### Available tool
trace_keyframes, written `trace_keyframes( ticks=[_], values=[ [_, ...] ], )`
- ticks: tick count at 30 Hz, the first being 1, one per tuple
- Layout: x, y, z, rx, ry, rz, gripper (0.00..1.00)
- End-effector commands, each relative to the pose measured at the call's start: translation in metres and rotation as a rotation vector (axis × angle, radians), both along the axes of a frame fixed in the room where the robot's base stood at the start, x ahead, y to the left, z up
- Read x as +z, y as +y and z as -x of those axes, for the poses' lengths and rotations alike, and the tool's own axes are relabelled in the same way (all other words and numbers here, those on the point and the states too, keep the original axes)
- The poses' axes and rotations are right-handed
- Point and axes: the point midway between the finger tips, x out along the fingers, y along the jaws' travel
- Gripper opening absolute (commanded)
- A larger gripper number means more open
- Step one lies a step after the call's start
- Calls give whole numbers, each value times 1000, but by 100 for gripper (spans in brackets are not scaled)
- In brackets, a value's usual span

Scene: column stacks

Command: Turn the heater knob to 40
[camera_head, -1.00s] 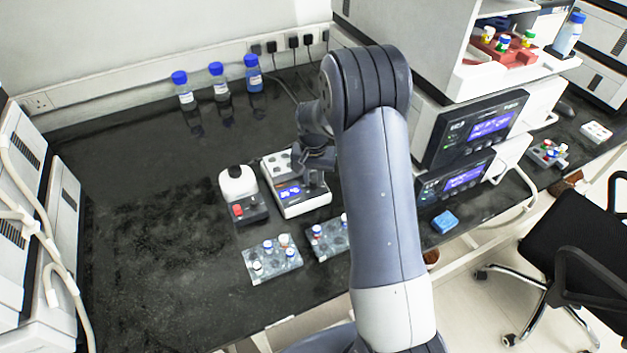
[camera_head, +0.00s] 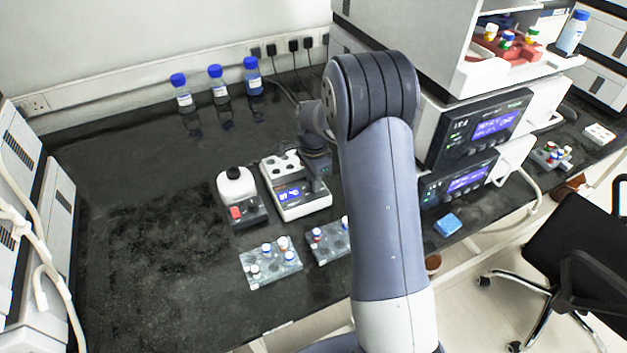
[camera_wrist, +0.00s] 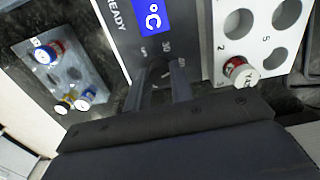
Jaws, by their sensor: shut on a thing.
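The heater (camera_head: 300,208) is a white box with a blue lit display and a block with round wells, on the dark bench in the head view. Its panel also shows close up in the wrist view (camera_wrist: 120,45), with "READY" and "°C" readable. The dark heater knob (camera_wrist: 158,68) sits below the display, with small scale marks around it that I can only partly read. My gripper (camera_wrist: 162,82) is shut on the knob, one finger on each side. The fingers hide much of the knob, so its exact setting is unclear. In the head view my wrist (camera_head: 318,165) covers the heater's right side.
A small mixer (camera_head: 240,195) with a white top stands left of the heater. Tube racks (camera_head: 270,275) with capped vials lie in front. Blue-capped bottles (camera_head: 219,85) stand at the back. Instruments (camera_head: 470,140) are at the right. The left bench area is clear.

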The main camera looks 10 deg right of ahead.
Motion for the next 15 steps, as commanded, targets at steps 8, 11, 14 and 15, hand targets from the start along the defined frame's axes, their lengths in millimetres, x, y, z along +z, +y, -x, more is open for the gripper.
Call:
trace_keyframes(
  ticks=[8,11,14,15],
  values=[
    [0,0,0,-187,0,0,0],
    [0,0,0,-232,0,0,0],
    [0,0,0,-265,0,0,0],
    [0,0,0,-276,-1,0,0]
  ],
)
